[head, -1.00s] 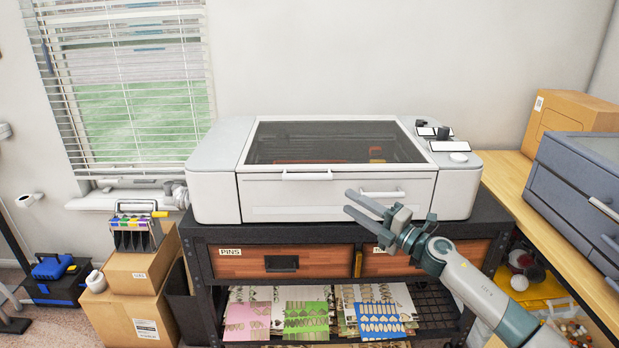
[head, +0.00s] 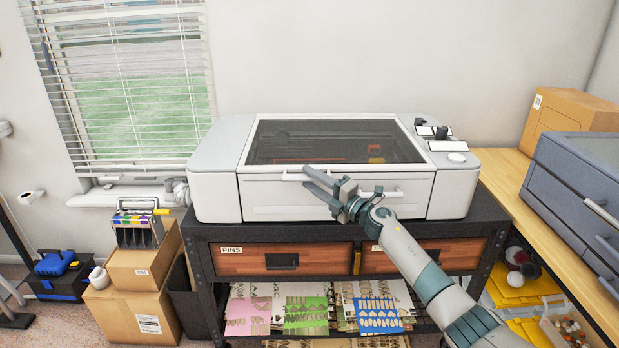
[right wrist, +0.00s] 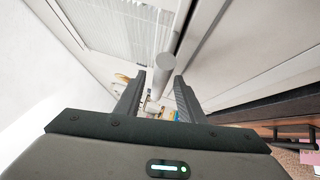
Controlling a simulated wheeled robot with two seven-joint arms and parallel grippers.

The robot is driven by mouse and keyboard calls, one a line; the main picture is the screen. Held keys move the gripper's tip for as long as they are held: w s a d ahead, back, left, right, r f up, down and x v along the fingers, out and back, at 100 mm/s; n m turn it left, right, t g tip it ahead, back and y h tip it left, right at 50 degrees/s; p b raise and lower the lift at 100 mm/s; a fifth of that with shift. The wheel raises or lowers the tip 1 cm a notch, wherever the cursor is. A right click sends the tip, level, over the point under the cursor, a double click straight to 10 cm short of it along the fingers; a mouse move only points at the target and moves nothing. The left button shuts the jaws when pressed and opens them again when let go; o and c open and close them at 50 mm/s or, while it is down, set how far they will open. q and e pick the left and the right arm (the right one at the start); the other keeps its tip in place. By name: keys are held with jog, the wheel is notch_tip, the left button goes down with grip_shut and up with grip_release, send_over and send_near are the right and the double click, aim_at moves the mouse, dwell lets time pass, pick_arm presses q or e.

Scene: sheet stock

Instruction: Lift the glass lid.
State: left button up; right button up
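The glass lid (head: 290,145) is a dark tinted pane in a pale frame on top of a white machine (head: 213,195); it lies closed. A white bar handle (head: 292,177) is on the lid's front edge. My right gripper (head: 309,179) is in front of the handle's right end, fingers apart. In the right wrist view, the same handle (right wrist: 164,70) shows end-on in the gap between the open fingers (right wrist: 160,85); whether they touch it I cannot tell. My left gripper is not in view.
The machine stands on a dark bench with wooden drawers (head: 238,262). A wooden side table (head: 500,170) with a grey-blue cabinet (head: 575,200) stands at the right.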

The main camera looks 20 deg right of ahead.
jog(key=shift+w+a, duration=0.25)
jog(key=shift+w, duration=0.15)
jog(key=shift+r, duration=0.1)
grip_shut()
